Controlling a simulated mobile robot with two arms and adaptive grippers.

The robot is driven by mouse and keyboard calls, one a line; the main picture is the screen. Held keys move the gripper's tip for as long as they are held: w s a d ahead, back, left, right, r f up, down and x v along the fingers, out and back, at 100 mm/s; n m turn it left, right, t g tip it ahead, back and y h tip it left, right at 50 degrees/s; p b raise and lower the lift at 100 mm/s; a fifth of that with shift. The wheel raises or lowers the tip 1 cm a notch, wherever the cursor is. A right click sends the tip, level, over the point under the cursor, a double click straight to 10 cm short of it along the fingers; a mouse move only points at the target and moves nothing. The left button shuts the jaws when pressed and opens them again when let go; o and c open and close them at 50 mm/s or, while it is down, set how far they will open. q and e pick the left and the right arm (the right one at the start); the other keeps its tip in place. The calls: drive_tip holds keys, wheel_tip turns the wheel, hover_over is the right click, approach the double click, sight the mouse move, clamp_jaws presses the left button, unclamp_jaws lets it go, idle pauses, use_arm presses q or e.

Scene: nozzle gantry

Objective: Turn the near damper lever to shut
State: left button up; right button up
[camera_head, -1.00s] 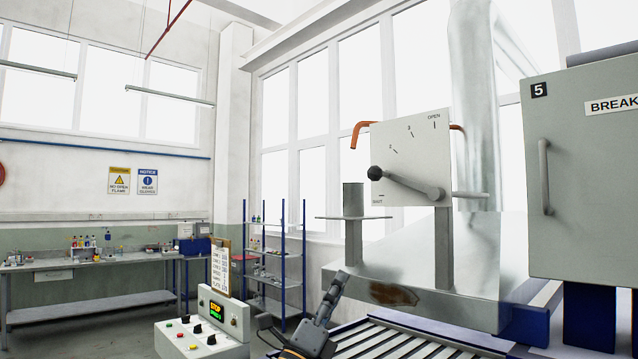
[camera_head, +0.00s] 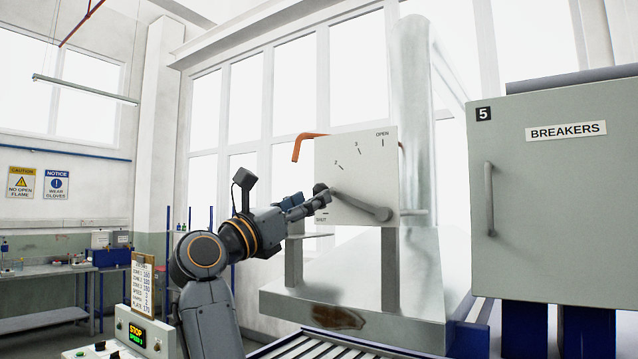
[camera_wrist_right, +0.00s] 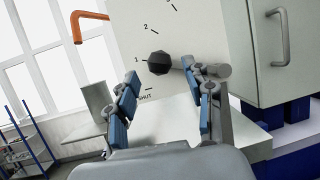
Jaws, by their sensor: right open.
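The damper lever is a grey bar (camera_head: 358,205) with a dark faceted knob (camera_wrist_right: 158,63) at its left end, in front of a pale dial plate (camera_head: 350,155). The plate carries marks from SHUT at lower left to OPEN at upper right. In the right wrist view the knob is beside the 1 mark, above SHUT. My right gripper (camera_wrist_right: 161,76) is open, its blue-padded fingers on either side of the knob in that view; I cannot tell if they touch it. In the head view the right gripper's tips are at the knob and partly hide it. My left gripper is not in view.
An orange bent pipe (camera_head: 303,143) sticks out behind the plate's upper left. A grey breaker cabinet (camera_head: 550,210) with a handle stands at right. A roller conveyor (camera_head: 320,348) runs below, and a control box (camera_head: 140,335) stands at lower left.

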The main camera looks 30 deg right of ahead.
sight(350, 202)
drive_tip(key=shift+p+x, duration=0.6)
drive_tip(key=shift+x, duration=1.55)
drive_tip(key=shift+c, duration=0.4)
clamp_jaws()
